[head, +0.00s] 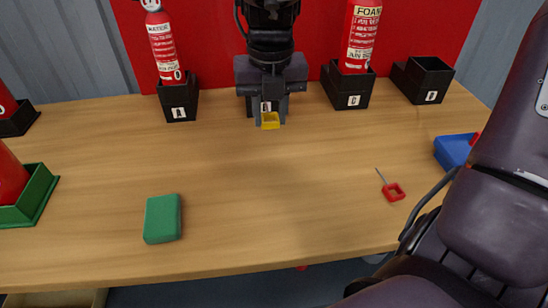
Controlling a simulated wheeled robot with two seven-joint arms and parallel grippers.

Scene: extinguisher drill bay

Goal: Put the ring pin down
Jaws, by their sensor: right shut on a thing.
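My right gripper (267,108) is at the back middle of the table, pointing down, between the black holders marked A and C. It is shut on a yellow ring pin (270,121), whose square loop shows below the fingers. The pin's shaft is hidden, and I cannot tell whether the loop touches the table. A red ring pin (394,192) lies on the table at the right, its thin shaft pointing up and left. My left gripper is not in view.
Red extinguishers stand in holder A (179,101) and holder C (347,88); holder D (424,80) looks empty. A green block (162,218) lies at front left, near a green holder (37,199). A blue item (453,151) is at right. The table's (285,195) middle is clear.

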